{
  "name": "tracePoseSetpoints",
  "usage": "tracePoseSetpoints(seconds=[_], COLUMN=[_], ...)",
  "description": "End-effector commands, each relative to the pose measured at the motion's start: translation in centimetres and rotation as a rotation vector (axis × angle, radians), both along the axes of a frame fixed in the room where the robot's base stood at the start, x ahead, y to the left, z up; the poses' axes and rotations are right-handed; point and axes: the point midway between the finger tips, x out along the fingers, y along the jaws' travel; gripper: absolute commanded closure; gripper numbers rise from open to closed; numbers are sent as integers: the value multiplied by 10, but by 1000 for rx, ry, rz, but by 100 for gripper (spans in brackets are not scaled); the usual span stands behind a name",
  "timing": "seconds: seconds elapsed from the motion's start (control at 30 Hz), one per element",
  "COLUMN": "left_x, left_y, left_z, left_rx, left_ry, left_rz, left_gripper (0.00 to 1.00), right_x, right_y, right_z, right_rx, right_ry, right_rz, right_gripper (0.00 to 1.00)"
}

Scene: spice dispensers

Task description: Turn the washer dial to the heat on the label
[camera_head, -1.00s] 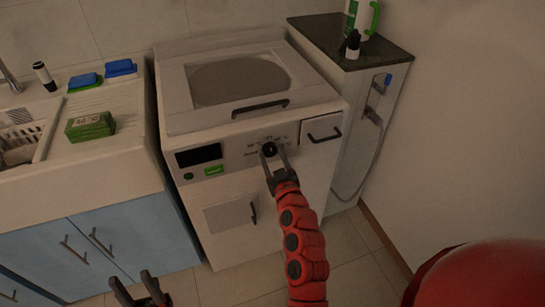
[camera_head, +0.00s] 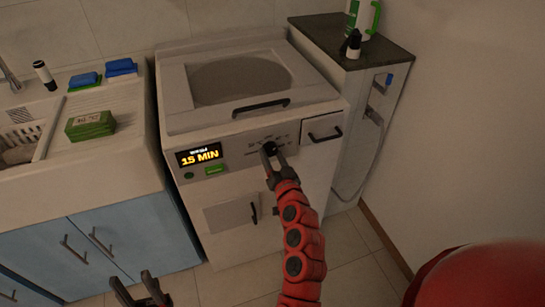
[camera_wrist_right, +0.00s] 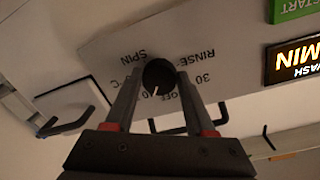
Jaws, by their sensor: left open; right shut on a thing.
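The white washer (camera_head: 232,165) stands in the middle of the head view. Its black dial (camera_head: 269,148) is on the front panel; in the right wrist view the dial (camera_wrist_right: 159,76) shows a white pointer mark and printed words around it, among them SPIN and RINSE. My right gripper (camera_head: 277,160) is shut on the dial, one finger on each side. The washer's display (camera_head: 199,156) is lit and reads 15 MIN in orange. My left gripper (camera_head: 141,290) is open and empty, low in front of the blue cabinet. I cannot make out a heat label.
A green START button (camera_head: 215,169) sits below the display. A sink counter (camera_head: 105,125) with a green box (camera_head: 90,125) is at the left. A narrow cabinet (camera_head: 360,90) with bottles stands right of the washer. The floor in front is clear.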

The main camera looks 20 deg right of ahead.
Motion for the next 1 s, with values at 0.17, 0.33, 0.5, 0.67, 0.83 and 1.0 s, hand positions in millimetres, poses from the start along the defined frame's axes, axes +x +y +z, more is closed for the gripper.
tracePoseSetpoints(seconds=[0.17,0.33,0.5,0.67,0.83,1.0], left_x=[0,0,0,0,0,0], left_y=[0,0,0,0,0,0], left_z=[-1,-1,-1,-1,-1,-1], left_rx=[0,0,0,0,0,0], left_ry=[0,0,0,0,0,0], left_rz=[0,0,0,0,0,0], left_gripper=[50,50,50,50,50,50], right_x=[0,0,0,0,0,0], right_y=[-1,-1,-1,-1,-1,-1], right_z=[2,2,3,3,3,3], right_rx=[104,168,199,208,207,206], right_ry=[0,1,1,2,2,2], right_rz=[-4,-4,-5,-4,-4,-4], right_gripper=[100,100,100,100,100,34])
